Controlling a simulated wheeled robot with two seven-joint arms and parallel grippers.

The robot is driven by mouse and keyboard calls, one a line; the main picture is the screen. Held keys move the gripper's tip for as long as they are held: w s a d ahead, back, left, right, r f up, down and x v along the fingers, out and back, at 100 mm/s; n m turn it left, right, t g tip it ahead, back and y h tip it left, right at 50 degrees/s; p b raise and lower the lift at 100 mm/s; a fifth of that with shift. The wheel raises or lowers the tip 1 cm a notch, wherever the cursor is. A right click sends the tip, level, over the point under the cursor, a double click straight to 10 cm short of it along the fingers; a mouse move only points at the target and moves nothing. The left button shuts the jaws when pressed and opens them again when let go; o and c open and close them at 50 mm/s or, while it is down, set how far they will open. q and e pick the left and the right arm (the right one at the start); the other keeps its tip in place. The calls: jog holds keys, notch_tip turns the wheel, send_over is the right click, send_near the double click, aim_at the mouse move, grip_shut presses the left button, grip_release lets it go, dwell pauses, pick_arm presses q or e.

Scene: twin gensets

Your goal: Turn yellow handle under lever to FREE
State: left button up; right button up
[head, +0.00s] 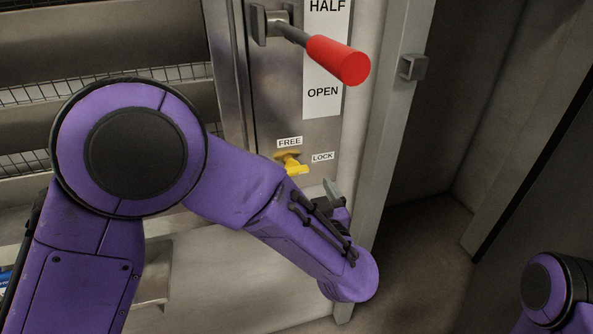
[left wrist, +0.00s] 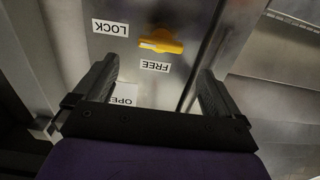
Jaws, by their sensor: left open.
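The yellow handle (head: 292,165) sits on the metal panel below the red-gripped lever (head: 338,60). The FREE label (head: 289,142) is above it and the LOCK label (head: 322,156) is to its right. The handle's bright end points to the lower right in the head view. In the left wrist view the handle (left wrist: 161,42) appears upside down, beyond the fingertips and untouched. My left gripper (left wrist: 158,68) is open and empty, its fingers spread wide. In the head view my forearm hides most of it; one grey finger shows right of and below the handle. My right gripper is out of view.
An OPEN label (head: 322,92) and a HALF label (head: 327,7) are on the white strip beside the lever. A pale door-frame post (head: 391,140) with a small grey block (head: 411,67) stands to the right. Dark open floor lies beyond it.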

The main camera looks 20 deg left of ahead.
aim_at(296, 172)
pick_arm(q)
jog(key=p+x, duration=0.1)
jog(key=x, duration=0.6)
jog(key=shift+w+a+f, duration=0.1)
jog(key=shift+w, duration=0.05)
jog(key=c, duration=1.1)
jog(key=shift+o, duration=0.2)
